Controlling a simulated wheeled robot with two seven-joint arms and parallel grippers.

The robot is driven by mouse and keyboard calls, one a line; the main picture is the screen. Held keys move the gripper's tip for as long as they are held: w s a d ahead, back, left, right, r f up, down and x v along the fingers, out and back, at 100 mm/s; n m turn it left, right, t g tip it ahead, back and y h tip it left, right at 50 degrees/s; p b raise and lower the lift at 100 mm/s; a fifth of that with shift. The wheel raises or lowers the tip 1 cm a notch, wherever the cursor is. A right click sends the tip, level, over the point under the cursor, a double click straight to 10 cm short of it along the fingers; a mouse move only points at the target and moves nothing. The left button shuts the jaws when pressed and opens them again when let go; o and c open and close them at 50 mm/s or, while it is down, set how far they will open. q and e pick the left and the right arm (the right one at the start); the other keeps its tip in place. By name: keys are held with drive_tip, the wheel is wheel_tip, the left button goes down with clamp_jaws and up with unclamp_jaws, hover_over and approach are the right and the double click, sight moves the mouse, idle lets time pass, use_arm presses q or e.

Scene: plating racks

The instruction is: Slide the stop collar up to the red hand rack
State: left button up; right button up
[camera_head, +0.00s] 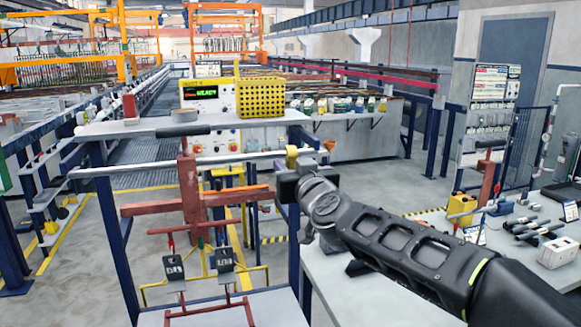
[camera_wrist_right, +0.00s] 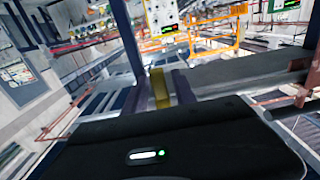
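The red hand rack (camera_head: 188,185) hangs on the pale horizontal rail (camera_head: 240,158), with a black handle on top and dark plates hanging below. The yellow stop collar (camera_head: 291,157) sits around the same rail, well to the right of the rack; bare rail shows between them. My right gripper (camera_head: 290,172) reaches in from the right at the collar. In the right wrist view the collar (camera_wrist_right: 160,90) stands between the two fingers, which appear closed on its sides. The fingertips are partly hidden in the head view. My left gripper is not in view.
Blue posts stand under the rail. A workbench (camera_head: 350,290) with tools and another red rack (camera_head: 488,175) is at the right.

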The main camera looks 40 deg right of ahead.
clamp_jaws()
idle(1.2)
